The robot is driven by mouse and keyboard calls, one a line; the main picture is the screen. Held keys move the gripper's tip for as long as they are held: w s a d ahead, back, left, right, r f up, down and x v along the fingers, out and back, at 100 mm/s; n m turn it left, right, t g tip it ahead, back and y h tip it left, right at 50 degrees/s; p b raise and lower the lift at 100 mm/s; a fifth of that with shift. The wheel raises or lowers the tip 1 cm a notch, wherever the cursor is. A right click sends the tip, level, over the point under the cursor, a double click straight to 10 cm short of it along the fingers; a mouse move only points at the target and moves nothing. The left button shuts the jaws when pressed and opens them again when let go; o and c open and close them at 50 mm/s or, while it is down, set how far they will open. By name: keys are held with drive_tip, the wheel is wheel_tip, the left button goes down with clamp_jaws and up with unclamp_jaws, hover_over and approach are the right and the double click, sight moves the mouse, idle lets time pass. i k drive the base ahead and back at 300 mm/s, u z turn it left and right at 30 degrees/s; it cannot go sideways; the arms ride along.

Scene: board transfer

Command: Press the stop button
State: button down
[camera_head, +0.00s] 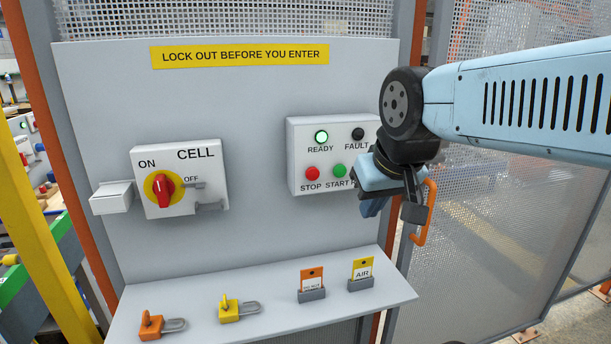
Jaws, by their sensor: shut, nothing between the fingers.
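The red STOP button (312,173) sits at the lower left of a white control box (300,139) on the grey panel. It is in plain view and nothing touches it. The green START button (339,170) is to its right. Above them the READY lamp (321,136) glows green and the FAULT lamp (358,134) is dark. My gripper (385,207) is shut and empty, to the right of and slightly below the STOP button. It covers the lower right of the box, hiding part of a label there. Its distance from the panel is hard to tell.
A CELL switch box (207,182) with a red knob (163,190) is at left. A shelf (260,317) below holds an orange padlock (152,324), a yellow padlock (229,308) and two tags in holders. An orange loop (426,212) hangs beside my gripper. Mesh fencing stands at right.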

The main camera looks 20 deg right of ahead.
sight(312, 173)
drive_tip(key=z, duration=0.25)
drive_tip(key=k, duration=1)
drive_tip(key=u, duration=0.8)
